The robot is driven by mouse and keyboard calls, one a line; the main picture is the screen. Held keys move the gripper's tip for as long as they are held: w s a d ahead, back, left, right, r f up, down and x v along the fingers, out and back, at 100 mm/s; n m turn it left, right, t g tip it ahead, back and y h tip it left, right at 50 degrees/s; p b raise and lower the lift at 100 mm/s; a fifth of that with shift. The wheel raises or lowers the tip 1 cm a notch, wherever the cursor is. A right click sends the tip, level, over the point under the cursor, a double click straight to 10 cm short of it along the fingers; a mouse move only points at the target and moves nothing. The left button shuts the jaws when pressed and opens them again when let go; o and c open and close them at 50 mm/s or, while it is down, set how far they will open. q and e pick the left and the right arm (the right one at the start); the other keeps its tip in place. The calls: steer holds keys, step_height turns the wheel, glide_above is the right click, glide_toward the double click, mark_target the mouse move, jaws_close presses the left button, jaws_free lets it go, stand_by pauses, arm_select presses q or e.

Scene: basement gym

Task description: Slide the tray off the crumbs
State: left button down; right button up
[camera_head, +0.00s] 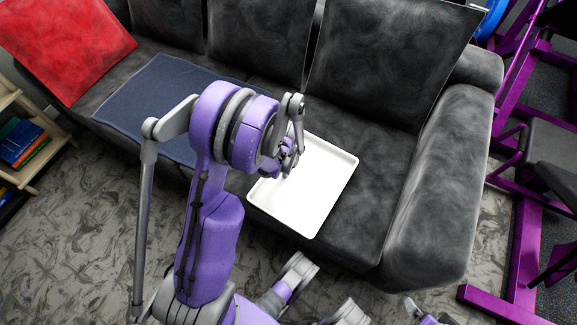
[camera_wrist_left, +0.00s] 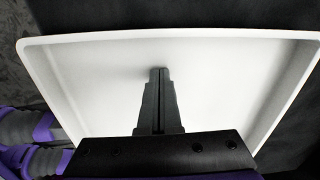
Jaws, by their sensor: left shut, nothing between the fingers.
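The white tray (camera_head: 315,200), a shallow rectangle with a raised rim, lies on the dark sofa's seat, near its front edge. My left gripper (camera_head: 287,170) is over the far left part of the tray and partly covers it. In the left wrist view the tray (camera_wrist_left: 230,75) fills most of the picture, and the shut, empty fingers (camera_wrist_left: 159,72) point at its inner floor. I cannot tell whether the fingertips touch it. No crumbs show in either view.
The dark sofa (camera_head: 370,155) has a wide armrest (camera_head: 440,190) right of the tray, with bare seat between. A blue-grey cloth (camera_head: 135,95) lies on the seat to the left, near a red cushion (camera_head: 68,40). A purple gym frame (camera_head: 525,250) stands at the right.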

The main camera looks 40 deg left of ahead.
arm_select(q)
steer(key=shift+s+a+r, duration=0.1)
steer(key=shift+s+a, duration=0.2)
steer(key=shift+a, duration=0.5)
steer(key=shift+s+a+r, duration=0.1)
steer(key=shift+s+a, duration=0.15)
steer(key=shift+a, duration=0.55)
arm_select(e)
steer(key=shift+f, duration=0.2)
arm_select(q)
steer(key=s+a, duration=0.1)
steer(key=a, duration=0.5)
steer(key=s+a+p, duration=0.1)
steer(key=s+a, duration=0.1)
steer(key=a, duration=0.4)
steer(key=s+a, duration=0.2)
steer(key=a, duration=0.4)
steer(key=shift+s+a, duration=0.15)
steer(key=shift+a, duration=0.15)
arm_select(e)
steer(key=shift+w+v, duration=0.2)
steer(key=shift+v, duration=0.8)
arm_select(q)
steer(key=shift+d, duration=0.1)
